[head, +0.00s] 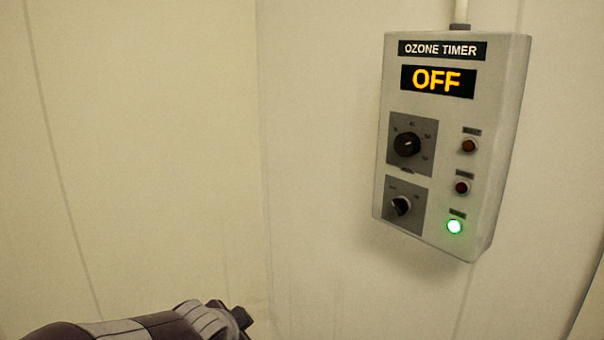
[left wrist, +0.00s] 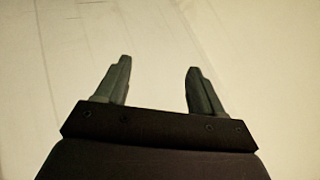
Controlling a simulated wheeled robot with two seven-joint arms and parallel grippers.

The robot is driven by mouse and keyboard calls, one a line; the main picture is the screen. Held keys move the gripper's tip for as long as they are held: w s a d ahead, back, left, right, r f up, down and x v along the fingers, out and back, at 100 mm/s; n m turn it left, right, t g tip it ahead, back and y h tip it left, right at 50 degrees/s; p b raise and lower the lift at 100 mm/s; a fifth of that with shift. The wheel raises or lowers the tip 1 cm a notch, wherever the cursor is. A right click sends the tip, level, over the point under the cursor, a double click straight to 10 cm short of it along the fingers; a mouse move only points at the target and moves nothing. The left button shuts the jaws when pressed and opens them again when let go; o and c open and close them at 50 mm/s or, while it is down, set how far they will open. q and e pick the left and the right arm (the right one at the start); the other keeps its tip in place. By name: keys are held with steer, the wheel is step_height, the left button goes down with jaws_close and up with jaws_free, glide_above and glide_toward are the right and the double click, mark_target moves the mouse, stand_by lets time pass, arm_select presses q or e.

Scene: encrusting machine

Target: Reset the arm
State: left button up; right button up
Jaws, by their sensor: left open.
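My left arm comes in at the bottom left of the head view, low and left of the wall box. The end of my left gripper (head: 240,318) shows there as a dark shape, and its fingers are hard to make out. In the left wrist view my left gripper (left wrist: 160,82) is open, with its two grey fingers apart and nothing between them. A pale plain surface fills the background behind the fingers. My right gripper is in neither view.
A grey ozone timer box (head: 437,180) hangs on the pale wall (head: 320,150) at the right. Its display (head: 438,81) reads OFF. It has two dark knobs, two unlit red lamps and a lit green lamp (head: 454,227). The space between my left arm and the box looks clear.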

arm_select(q)
steer(key=s+a+f+n+g, duration=0.3)
steer(key=s+f+n+g, duration=0.15)
steer(key=s+f, duration=0.3)
steer(key=s+a+f+n+g, duration=0.3)
steer(key=s+f+n, duration=0.25)
steer(key=s, duration=0.35)
step_height(320, 180, up, 15)
steer(key=a+y+p, duration=0.1)
steer(key=p, duration=1.4)
steer(key=shift+p, duration=0.4)
steer(key=shift+a, duration=0.1)
